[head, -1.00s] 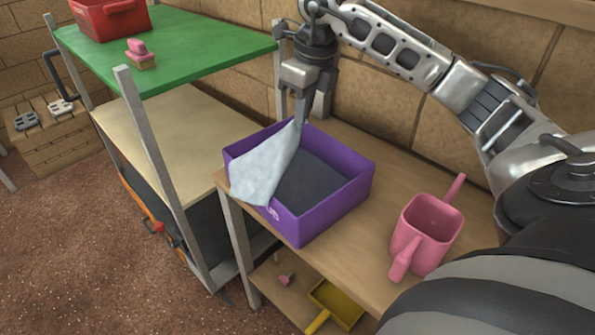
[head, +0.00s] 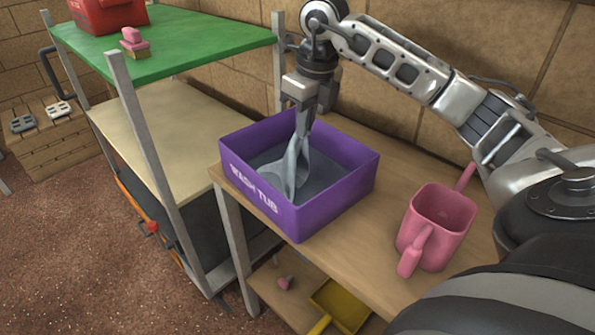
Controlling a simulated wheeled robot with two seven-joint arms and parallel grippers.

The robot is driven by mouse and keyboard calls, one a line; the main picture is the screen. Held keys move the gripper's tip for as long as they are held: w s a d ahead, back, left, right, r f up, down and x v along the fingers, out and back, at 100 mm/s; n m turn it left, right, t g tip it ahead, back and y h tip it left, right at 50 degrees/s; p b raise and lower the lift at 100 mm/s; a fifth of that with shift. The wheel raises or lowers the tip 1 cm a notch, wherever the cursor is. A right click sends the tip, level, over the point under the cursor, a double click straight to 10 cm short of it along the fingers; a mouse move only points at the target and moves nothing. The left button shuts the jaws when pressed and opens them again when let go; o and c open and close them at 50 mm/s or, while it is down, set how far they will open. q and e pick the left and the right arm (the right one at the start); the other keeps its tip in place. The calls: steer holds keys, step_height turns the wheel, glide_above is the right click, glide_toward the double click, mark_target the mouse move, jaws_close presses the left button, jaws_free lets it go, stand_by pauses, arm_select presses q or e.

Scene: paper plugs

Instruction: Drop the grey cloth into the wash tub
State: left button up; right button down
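The purple wash tub (head: 330,201) stands on the wooden bench, with its name in white letters on the front wall. The grey cloth (head: 290,172) hangs inside the tub, its lower part bunched toward the tub's floor. My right gripper (head: 304,128) points down over the tub and is shut on the cloth's top end, at about the height of the rim. My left gripper is not in view.
A pink two-handled container (head: 437,225) stands on the bench to the right of the tub. A green shelf (head: 190,50) on the left carries a red box (head: 108,14) and a pink-topped brush (head: 133,42). A yellow dustpan (head: 341,304) lies on the lower shelf.

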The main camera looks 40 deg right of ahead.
steer(key=shift+c, duration=1.4)
jaws_free()
steer(key=r+p, duration=0.4)
steer(key=r, duration=0.1)
steer(key=shift+s+d+r+p, duration=0.1)
steer(key=shift+s+r+p, duration=0.15)
steer(key=shift+p, duration=0.05)
